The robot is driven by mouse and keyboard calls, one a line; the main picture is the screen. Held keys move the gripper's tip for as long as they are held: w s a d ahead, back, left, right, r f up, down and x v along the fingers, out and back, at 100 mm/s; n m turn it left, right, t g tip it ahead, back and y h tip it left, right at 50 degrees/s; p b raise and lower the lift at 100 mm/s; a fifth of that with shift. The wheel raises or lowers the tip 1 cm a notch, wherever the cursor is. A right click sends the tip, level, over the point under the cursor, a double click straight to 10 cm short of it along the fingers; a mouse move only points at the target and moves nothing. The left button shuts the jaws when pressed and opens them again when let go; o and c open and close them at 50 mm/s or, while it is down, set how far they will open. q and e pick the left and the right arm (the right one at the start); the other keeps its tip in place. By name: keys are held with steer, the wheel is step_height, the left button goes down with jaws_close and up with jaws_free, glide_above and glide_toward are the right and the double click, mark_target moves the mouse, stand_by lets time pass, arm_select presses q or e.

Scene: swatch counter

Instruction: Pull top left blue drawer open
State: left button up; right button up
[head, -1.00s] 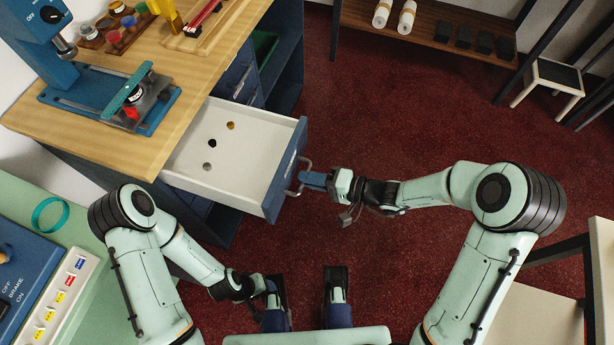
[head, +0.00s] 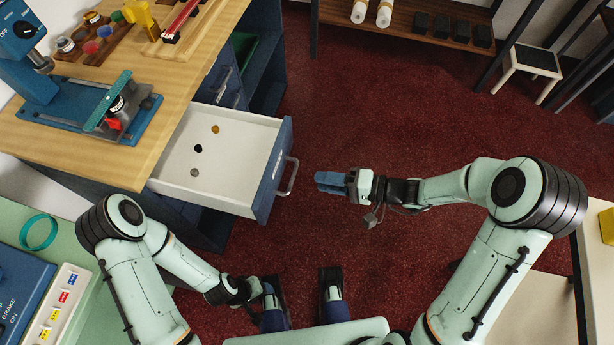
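The top left blue drawer (head: 268,178) stands pulled far out from under the wooden counter. Its white inside shows, with three small round pieces, gold, black and grey, lying on its floor. Its metal bar handle (head: 291,176) on the blue front is free. My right gripper (head: 322,183) is to the right of the handle, apart from it, with blue fingers pointing left at it. The fingers look parted, with nothing between them. My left gripper (head: 268,292) hangs low near my base, below the drawer; its fingers are hard to make out.
The wooden counter (head: 190,75) bears a blue press (head: 75,120), a rack of coloured jars and a yellow piece. More blue drawers (head: 222,80) and an open shelf lie beyond the drawer. A green side table is at lower left.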

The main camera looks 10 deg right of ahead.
arm_select(q)
steer(key=shift+s+r, duration=0.1)
arm_select(e)
steer(key=v, duration=0.5)
steer(key=shift+s+d+r, duration=0.1)
steer(key=shift+s+d, duration=0.05)
steer(key=shift+d, duration=0.2)
steer(key=s+a+f+g+h, duration=0.15)
steer(key=s+f+h, duration=0.35)
steer(key=f, duration=0.5)
steer(key=s+f+g+h, duration=0.2)
steer(key=s+f+g, duration=0.1)
steer(key=s+f, duration=0.6)
steer(key=s+a+f+g+h, duration=0.15)
steer(key=s+f+h, duration=0.3)
steer(key=f, duration=0.55)
arm_select(q)
step_height(320, 180, up, 12)
steer(key=p, duration=1.3)
steer(key=shift+w+r+g, duration=0.2)
steer(key=shift+w+g, duration=0.1)
steer(key=shift+g, duration=0.1)
arm_select(e)
step_height(320, 180, up, 12)
steer(key=g, duration=0.1)
steer(key=shift+w+y, duration=0.25)
steer(key=shift+y, duration=0.1)
